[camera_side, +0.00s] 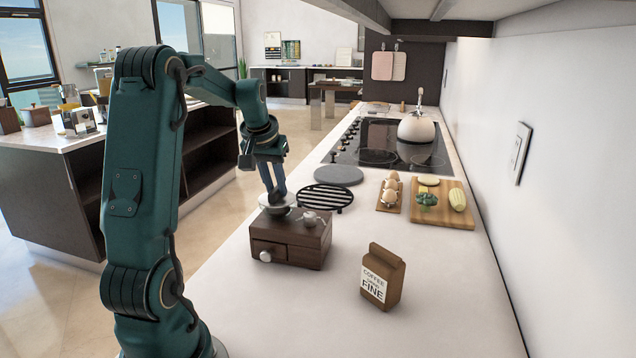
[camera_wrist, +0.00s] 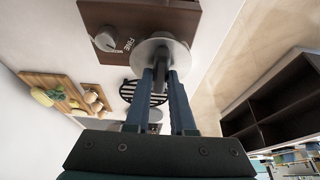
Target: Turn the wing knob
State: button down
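A brown wooden coffee grinder (camera_side: 291,242) with a small drawer and pale drawer knob stands on the counter, left of the paper bag. On its top sit a round grey dish-shaped part (camera_side: 276,210) and a small grey knob (camera_side: 311,218). In the wrist view the small knob (camera_wrist: 105,40) lies beside the printed word FINE. My gripper (camera_side: 275,199) points down at the dish (camera_wrist: 152,50). In the wrist view its blue fingertips (camera_wrist: 162,72) stand close together on either side of a narrow grey piece at the dish. I cannot tell whether they press on it or whether it is the wing knob.
A brown coffee bag (camera_side: 382,277) stands right of the grinder. Behind are a black round rack (camera_side: 325,199), a grey disc (camera_side: 338,175), an egg tray (camera_side: 389,196), a food board (camera_side: 452,206) and a kettle (camera_side: 416,129) on the cooktop. The front counter is clear.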

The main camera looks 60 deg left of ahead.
jog(key=shift+m, duration=0.3)
jog(key=m+h, duration=0.1)
jog(key=m, duration=0.1)
jog(key=m+t+h, duration=0.1)
jog(key=m, duration=0.2)
jog(key=shift+s+a, duration=0.1)
jog(key=shift+a, duration=0.1)
jog(key=shift+a+r+m+h, duration=0.1)
jog(key=shift+m+h, duration=0.8)
jog(key=shift+m, duration=1.6)
jog(key=c, duration=0.8)
grip_release()
jog(key=shift+o, duration=0.2)
